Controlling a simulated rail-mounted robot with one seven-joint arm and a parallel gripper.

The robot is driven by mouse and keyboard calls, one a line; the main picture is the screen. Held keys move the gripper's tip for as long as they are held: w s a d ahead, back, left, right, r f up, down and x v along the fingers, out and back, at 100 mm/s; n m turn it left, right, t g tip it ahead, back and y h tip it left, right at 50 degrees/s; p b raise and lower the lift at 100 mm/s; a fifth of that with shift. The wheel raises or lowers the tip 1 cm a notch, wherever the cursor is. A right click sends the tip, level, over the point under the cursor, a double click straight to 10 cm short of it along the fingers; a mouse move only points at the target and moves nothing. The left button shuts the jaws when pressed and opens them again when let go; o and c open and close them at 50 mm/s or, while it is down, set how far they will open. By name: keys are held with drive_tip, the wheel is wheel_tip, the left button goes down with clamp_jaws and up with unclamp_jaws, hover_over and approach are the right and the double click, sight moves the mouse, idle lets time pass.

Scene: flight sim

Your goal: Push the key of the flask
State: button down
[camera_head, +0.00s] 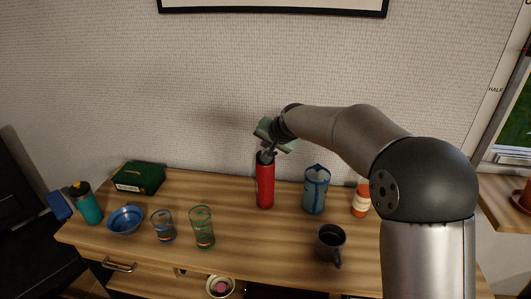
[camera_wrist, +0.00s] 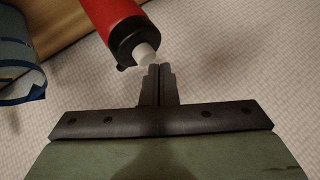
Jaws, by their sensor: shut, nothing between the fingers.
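The flask is a tall red cylinder (camera_head: 265,185) with a black top, upright towards the back of the wooden table. In the wrist view its red body (camera_wrist: 108,12) comes in from the top, with the black top and a pale round key (camera_wrist: 144,54) at its end. My gripper (camera_head: 267,153) is at the flask's top in the head view. In the wrist view the fingertips (camera_wrist: 160,68) are together and empty, close beside the key. I cannot tell whether they touch it. The key is hidden in the head view.
A blue-grey container (camera_head: 316,192), an orange-and-white bottle (camera_head: 361,200) and a dark mug (camera_head: 329,243) stand right of the flask. Two glasses, a blue bowl (camera_head: 125,220), a teal bottle (camera_head: 88,205) and a green box (camera_head: 140,178) are left. The wall is close behind.

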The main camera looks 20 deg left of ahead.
idle(0.3)
drive_tip(key=shift+f+b, duration=0.45)
drive_tip(key=shift+f, duration=0.05)
drive_tip(key=shift+r, duration=0.1)
idle(0.3)
drive_tip(key=shift+r+p, duration=0.3)
drive_tip(key=shift+r, duration=0.1)
wheel_tip(320, 180, up, 6)
drive_tip(key=p, duration=0.4)
drive_tip(key=shift+d, duration=0.1)
